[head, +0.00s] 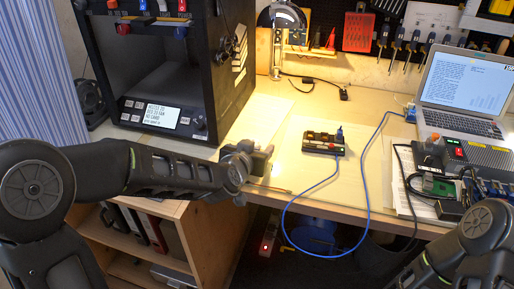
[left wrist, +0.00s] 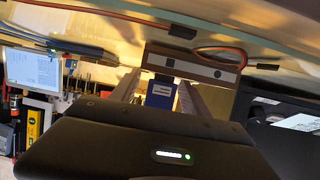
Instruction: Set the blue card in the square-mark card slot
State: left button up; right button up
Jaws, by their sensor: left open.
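The blue card (left wrist: 160,94) shows in the left wrist view between the two fingers of my open left gripper (left wrist: 158,95). In the head view my left gripper (head: 250,158) is at the bench's front edge, right of the black printer-like machine (head: 160,75); the card is hidden there. My right arm shows at the lower right, but its gripper is out of view.
The machine's screen (head: 158,114) appears to read "NO CARD". A small black device (head: 323,143) with a blue cable (head: 368,190) sits on the bench. A laptop (head: 465,90) and other electronics crowd the right side. The bench (head: 285,180) is clear around the device.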

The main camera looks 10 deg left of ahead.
pick_arm(q)
jog(key=p+v, duration=0.1)
jog(key=v, duration=0.5)
jog(key=shift+s+r, duration=0.4)
jog(key=shift+s, duration=0.45)
